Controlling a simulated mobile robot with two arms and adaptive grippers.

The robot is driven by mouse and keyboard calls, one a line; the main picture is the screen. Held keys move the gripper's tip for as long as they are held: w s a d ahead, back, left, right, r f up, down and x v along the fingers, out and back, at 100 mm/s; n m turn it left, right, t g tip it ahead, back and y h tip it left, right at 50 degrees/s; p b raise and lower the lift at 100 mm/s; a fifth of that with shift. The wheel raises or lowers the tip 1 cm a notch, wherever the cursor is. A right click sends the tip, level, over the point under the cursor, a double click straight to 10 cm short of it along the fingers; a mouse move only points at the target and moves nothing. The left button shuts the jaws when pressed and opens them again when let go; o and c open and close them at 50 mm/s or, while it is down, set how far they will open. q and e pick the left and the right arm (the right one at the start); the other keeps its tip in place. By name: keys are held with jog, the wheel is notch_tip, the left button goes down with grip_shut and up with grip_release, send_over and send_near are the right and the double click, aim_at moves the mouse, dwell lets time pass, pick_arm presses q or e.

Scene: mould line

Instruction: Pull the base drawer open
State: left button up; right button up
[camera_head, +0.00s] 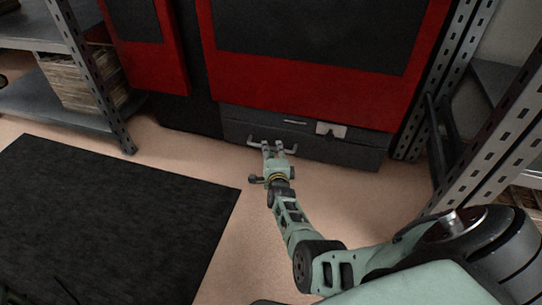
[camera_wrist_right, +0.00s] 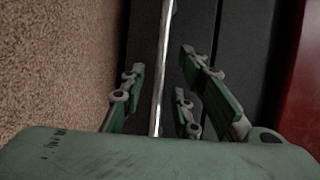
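The base drawer (camera_head: 335,153) is a dark grey front low on the red and black machine, close to the floor. I see no clear gap at its edges in the head view. Its handle (camera_head: 291,150) is a pale bar with bent ends, partly hidden by my right gripper (camera_head: 273,148). In the right wrist view the handle (camera_wrist_right: 164,60) runs as a thin bright bar between the green-padded fingers of my right gripper (camera_wrist_right: 160,72). The fingers are apart on either side of the bar, with room around it. My left gripper is not in view.
A small slot handle (camera_head: 294,122) and a pale plate (camera_head: 330,130) are on the panel above. Metal shelving (camera_head: 90,75) stands at left, a rack upright (camera_head: 485,140) at right. A black mat (camera_head: 100,220) lies on the floor; floor before the drawer is clear.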

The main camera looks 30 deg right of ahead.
jog(key=shift+w+d+f, duration=0.1)
jog(key=shift+w+d, duration=0.1)
jog(key=shift+w, duration=0.2)
grip_shut()
dwell(0.4)
